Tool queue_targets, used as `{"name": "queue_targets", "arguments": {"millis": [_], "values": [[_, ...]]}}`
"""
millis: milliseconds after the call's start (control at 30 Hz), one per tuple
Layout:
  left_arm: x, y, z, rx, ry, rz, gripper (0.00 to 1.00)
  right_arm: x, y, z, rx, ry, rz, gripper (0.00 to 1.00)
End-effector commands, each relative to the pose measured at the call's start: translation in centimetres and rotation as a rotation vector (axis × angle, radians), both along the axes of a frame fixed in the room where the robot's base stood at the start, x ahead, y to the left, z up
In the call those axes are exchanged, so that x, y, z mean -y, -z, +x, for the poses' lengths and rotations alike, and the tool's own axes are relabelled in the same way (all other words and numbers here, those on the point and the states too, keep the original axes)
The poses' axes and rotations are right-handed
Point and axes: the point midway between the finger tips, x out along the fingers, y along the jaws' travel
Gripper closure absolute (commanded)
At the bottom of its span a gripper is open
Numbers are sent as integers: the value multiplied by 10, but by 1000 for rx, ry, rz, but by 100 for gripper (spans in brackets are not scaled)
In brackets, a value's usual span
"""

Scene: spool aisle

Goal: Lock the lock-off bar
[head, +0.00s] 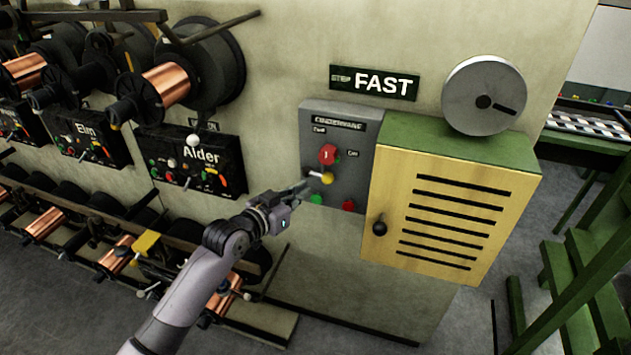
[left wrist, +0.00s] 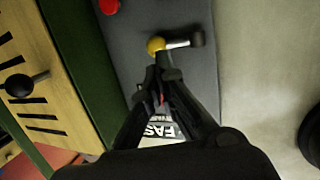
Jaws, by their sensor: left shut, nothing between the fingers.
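The grey control panel (head: 342,130) on the wall carries a short metal bar with a yellow ball end (head: 327,178). The bar lies roughly level, its ball to the right in the head view. In the left wrist view the yellow ball (left wrist: 156,45) and the bar's dark pivot (left wrist: 197,40) show clearly. My left gripper (head: 304,187) is shut and empty, its tips just beside the ball. In the left wrist view the tips (left wrist: 160,73) appear close to the ball; I cannot tell whether they touch. My right gripper is not in view.
A red knob (head: 327,154) sits above the bar; green (head: 316,200) and red (head: 348,206) buttons sit below. A yellow slotted cabinet (head: 440,215) juts out right of the panel. Wire spools (head: 205,70) and black panels (head: 190,165) stand left. The wall below the panel is bare.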

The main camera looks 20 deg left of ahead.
Motion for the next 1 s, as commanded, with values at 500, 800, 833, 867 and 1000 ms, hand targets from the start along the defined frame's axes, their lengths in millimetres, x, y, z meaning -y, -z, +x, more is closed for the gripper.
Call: {"name": "queue_targets", "arguments": {"millis": [500, 800, 833, 867, 1000], "values": [[20, 11, 58, 1, -1, -1, 100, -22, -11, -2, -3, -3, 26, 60], [20, 12, 59, 1, 0, -1, 100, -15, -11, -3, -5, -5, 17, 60], [20, 12, 59, 1, 0, -1, 100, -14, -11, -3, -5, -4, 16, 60], [21, 13, 59, 1, 0, -1, 100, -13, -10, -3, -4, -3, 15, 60], [26, 14, 69, 1, 1, -1, 100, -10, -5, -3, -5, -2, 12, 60]]}}
